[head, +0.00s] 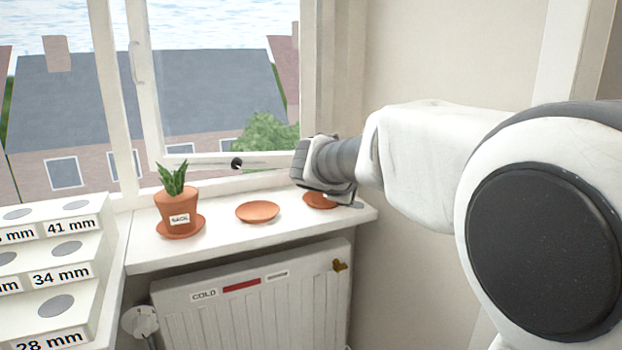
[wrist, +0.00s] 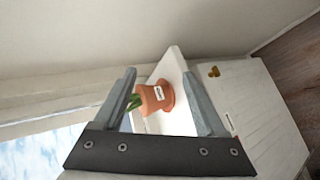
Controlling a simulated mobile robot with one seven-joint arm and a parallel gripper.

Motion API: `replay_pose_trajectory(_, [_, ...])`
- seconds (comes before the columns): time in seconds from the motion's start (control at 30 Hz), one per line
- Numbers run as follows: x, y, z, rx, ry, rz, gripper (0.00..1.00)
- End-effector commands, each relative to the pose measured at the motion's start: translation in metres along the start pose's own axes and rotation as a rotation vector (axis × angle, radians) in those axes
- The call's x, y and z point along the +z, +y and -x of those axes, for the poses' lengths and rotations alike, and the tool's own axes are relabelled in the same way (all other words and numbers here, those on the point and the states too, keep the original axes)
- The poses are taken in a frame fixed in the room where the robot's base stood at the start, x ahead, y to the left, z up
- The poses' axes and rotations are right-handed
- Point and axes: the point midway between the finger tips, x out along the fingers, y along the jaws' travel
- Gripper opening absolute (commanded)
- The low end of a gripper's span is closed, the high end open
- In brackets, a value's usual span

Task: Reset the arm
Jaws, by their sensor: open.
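My gripper (head: 325,192) hangs at the right end of the windowsill in the head view, where its fingers are hard to make out. In the wrist view my gripper (wrist: 160,74) is open, its two grey fingers wide apart. A labelled terracotta pot (wrist: 152,98) with a green plant shows between the fingers, beyond them and seemingly not held. It stands on a terracotta saucer (wrist: 168,96) near the sill's end. In the head view this right saucer (head: 317,201) is partly covered by my gripper, and its pot is hidden.
A pot labelled SAGE (head: 177,212) stands on a saucer at the sill's left. An empty saucer (head: 257,212) lies mid-sill. An open window (head: 215,90) is behind. A radiator (head: 250,303) with a brass knob (head: 339,265) is below. White stepped blocks (head: 50,270) stand left.

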Motion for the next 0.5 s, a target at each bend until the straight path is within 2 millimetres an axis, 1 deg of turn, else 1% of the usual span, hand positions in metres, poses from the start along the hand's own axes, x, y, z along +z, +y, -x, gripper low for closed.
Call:
replay_pose_trajectory(0.03, [0.027,-0.004,0.011,-0.041,-0.020,-0.074,0.73])
replay_pose_trajectory(0.1, [0.057,-0.017,0.024,-0.103,-0.045,-0.172,0.73])
replay_pose_trajectory(0.17, [0.080,-0.029,0.037,-0.155,-0.063,-0.254,0.73])
replay_pose_trajectory(0.2, [0.095,-0.038,0.046,-0.190,-0.077,-0.310,0.73])
replay_pose_trajectory(0.27, [0.115,-0.052,0.060,-0.241,-0.094,-0.393,0.73])
replay_pose_trajectory(0.3, [0.127,-0.063,0.070,-0.274,-0.103,-0.447,0.73])
replay_pose_trajectory(0.37, [0.143,-0.079,0.085,-0.323,-0.117,-0.529,0.73])
replay_pose_trajectory(0.4, [0.153,-0.091,0.095,-0.356,-0.126,-0.583,0.73])
replay_pose_trajectory(0.47, [0.166,-0.109,0.111,-0.405,-0.137,-0.664,0.73])
replay_pose_trajectory(0.5, [0.173,-0.121,0.121,-0.436,-0.143,-0.716,0.73])
